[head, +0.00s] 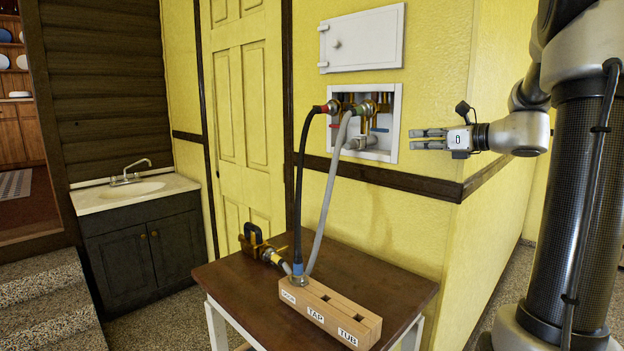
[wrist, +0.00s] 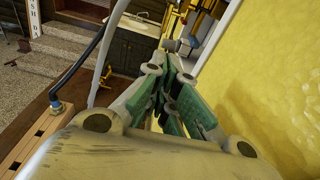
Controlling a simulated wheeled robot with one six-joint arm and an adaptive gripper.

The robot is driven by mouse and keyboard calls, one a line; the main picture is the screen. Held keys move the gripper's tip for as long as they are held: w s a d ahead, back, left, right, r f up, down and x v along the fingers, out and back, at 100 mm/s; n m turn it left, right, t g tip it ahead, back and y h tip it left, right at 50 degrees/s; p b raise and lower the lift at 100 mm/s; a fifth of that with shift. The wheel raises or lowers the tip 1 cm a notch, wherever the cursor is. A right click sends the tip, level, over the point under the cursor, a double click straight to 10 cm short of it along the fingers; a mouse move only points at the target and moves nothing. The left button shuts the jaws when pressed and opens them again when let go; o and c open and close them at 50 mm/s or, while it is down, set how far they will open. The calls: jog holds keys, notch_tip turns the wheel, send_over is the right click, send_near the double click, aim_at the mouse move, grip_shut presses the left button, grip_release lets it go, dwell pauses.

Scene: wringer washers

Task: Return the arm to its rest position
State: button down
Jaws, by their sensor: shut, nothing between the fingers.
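My gripper (head: 428,139) is in the head view at the right, held level and pointing left. Its fingers are close together with nothing between them. It is in front of the yellow wall, to the right of the open wall box (head: 393,120) and apart from it. In the wrist view my gripper (wrist: 172,90) points toward the sink side of the room. My arm (head: 524,132) reaches from the dark column at the right.
A brown table (head: 232,283) holds a wooden block (head: 330,310) with labelled slots. A black hose (head: 299,190) and a grey hose (head: 327,200) run from the wall box to the block's area. A sink cabinet (head: 150,240) stands left.

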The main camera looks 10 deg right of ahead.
jog(key=s+a+f+n+g+h, duration=0.2)
jog(key=s+f+n+g+h, duration=0.2)
jog(key=s+f+n+g, duration=0.75)
jog(key=s+a+f+n+t+h, duration=0.1)
jog(key=s+a+n+h, duration=0.1)
jog(key=s+n, duration=0.6)
jog(key=s+a+f+n+t+h, duration=0.1)
jog(key=s+a+n+h, duration=0.2)
jog(key=s+n, duration=0.6)
jog(key=shift+s+f, duration=0.4)
jog(key=shift+s, duration=0.5)
